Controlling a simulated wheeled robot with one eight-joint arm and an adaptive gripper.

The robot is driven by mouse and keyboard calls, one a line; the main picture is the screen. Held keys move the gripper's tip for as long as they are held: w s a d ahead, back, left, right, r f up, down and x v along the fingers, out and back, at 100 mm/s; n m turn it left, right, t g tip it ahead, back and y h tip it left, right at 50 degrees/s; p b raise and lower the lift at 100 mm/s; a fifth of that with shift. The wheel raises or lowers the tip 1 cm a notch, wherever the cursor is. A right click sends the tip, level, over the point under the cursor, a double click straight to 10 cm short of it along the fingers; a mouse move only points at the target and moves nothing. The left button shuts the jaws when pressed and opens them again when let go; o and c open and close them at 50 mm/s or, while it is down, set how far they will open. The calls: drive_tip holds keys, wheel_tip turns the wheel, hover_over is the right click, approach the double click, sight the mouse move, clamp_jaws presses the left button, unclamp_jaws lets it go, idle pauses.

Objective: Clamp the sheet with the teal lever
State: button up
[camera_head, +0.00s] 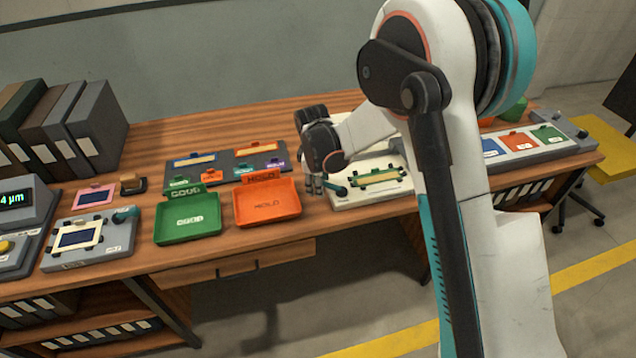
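A pale base plate (345,201) in the middle of the bench carries a green-edged frame with a cream sheet or window (380,179). A teal lever (335,189) sits at the plate's left end. My gripper (314,186) points down right beside this lever, on its left. Whether it touches the lever, and whether its fingers are apart, is too small to tell. A second teal lever (126,214) is on a grey fixture (92,256) at the left, next to a cream frame with a dark window (78,236). My arm hides the plate's right part.
A green tray (188,232) and an orange HOLD tray (267,213) stand left of my gripper. Behind them lies a dark board (222,170) with coloured labels. Binders (88,125) and a display unit (20,205) are at left. A panel with coloured cards (530,150) is at right.

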clamp_jaws()
